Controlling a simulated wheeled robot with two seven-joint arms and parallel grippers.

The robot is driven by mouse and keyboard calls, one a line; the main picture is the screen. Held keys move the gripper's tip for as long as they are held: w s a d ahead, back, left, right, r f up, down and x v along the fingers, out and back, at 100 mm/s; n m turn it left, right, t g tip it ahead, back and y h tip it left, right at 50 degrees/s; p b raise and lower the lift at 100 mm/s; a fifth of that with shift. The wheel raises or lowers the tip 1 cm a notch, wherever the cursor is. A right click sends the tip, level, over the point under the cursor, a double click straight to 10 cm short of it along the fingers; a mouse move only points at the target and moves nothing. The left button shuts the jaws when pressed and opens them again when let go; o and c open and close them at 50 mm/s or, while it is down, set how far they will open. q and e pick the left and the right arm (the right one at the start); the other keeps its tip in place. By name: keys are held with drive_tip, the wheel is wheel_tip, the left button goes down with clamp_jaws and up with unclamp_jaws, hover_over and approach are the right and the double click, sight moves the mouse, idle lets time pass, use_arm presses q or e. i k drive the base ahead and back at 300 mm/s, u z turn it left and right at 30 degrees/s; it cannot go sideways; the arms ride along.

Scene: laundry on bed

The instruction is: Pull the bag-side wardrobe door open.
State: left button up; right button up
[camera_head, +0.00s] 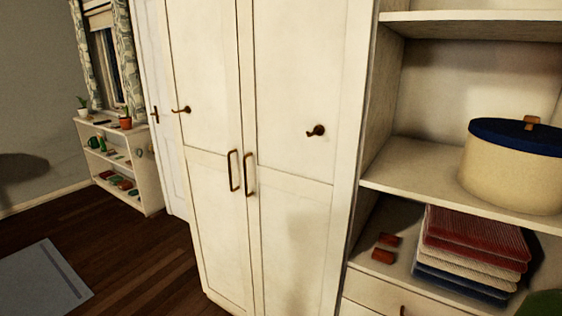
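A tall cream wardrobe stands in front of me with two doors, a left door (205,75) and a right door (295,85). Both doors look shut. Each has a vertical bronze handle by the middle seam, the left handle (233,171) and the right handle (249,175). A bronze hook (181,110) is on the left door and another hook (316,131) is on the right door. Both hooks are empty. No bag shows, so I cannot tell which door is the bag-side one. Neither of my grippers is in view.
Open shelves at right hold a round cream box with a blue lid (512,170), folded textiles (473,250) and small red blocks (387,240). A drawer (385,298) is below. A low white shelf (150,190) stands far left. A grey rug (40,280) lies on open wooden floor.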

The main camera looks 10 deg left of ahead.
sight(199, 40)
drive_tip(key=z, duration=0.25)
drive_tip(key=i, duration=1)
drive_tip(key=u, duration=0.2)
